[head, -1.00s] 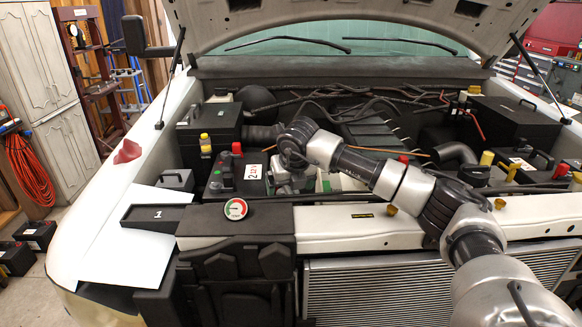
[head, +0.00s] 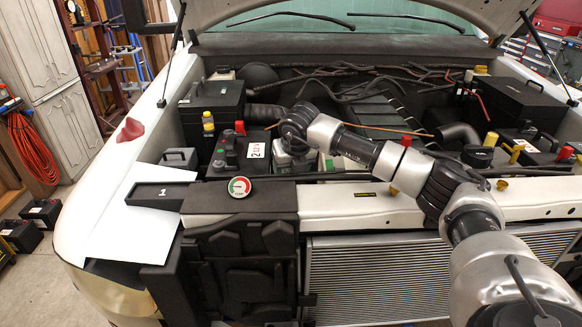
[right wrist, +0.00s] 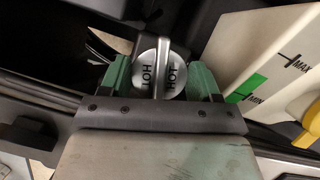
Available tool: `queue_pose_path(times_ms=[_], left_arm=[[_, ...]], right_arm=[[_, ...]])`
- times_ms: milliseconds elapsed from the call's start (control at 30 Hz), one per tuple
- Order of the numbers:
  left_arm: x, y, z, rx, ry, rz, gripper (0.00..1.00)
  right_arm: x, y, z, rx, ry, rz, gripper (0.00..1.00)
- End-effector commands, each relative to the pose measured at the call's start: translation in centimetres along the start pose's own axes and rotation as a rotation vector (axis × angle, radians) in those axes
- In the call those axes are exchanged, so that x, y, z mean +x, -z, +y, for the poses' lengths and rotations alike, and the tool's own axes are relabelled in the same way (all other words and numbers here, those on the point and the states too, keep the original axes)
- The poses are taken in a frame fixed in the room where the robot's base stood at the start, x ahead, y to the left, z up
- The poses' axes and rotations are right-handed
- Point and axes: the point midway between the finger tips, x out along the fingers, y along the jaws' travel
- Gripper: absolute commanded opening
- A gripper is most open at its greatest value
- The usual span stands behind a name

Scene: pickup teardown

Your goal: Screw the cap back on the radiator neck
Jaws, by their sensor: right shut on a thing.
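The cap is a silver round cap marked HOT (right wrist: 161,76) in the right wrist view. My right gripper (right wrist: 161,84) is shut on it, with a green finger on each side. In the head view my right gripper (head: 297,160) points down into the engine bay, between the battery labelled 2 and the crossbar over the radiator (head: 390,277). The cap does not show clearly there. The radiator neck is hidden from both views, so I cannot tell whether the cap touches it. My left gripper is not in view.
A white reservoir with MAX and MIN marks (right wrist: 280,62) stands close right of the gripper in the wrist view. The raised hood (head: 340,10) hangs above.

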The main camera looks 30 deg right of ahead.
Motion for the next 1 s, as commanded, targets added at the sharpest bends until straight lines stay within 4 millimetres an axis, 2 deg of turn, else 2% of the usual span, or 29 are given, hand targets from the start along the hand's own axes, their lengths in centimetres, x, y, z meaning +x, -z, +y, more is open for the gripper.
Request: queue_pose_path(times_ms=[167,300,433,633,867,900,1000], left_arm=[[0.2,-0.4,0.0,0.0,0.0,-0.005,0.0],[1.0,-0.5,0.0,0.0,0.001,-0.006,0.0],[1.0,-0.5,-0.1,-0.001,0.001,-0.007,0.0],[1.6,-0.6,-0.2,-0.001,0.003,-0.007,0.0],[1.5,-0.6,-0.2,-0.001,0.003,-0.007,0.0],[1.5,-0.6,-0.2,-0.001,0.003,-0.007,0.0],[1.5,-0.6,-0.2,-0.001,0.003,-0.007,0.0]], right_arm=[[0.1,0.0,0.1,0.039,0.016,-0.001,0.32],[0.2,0.0,0.1,0.225,0.093,-0.001,0.32],[0.1,0.0,0.1,0.271,0.111,0.0,0.32],[0.1,0.0,0.1,0.475,0.196,0.0,0.32],[-0.1,0.0,0.0,0.504,0.208,-0.001,0.32],[-0.1,0.0,0.0,0.503,0.207,-0.001,0.67],[-0.1,0.0,0.0,0.503,0.207,-0.001,0.82]])
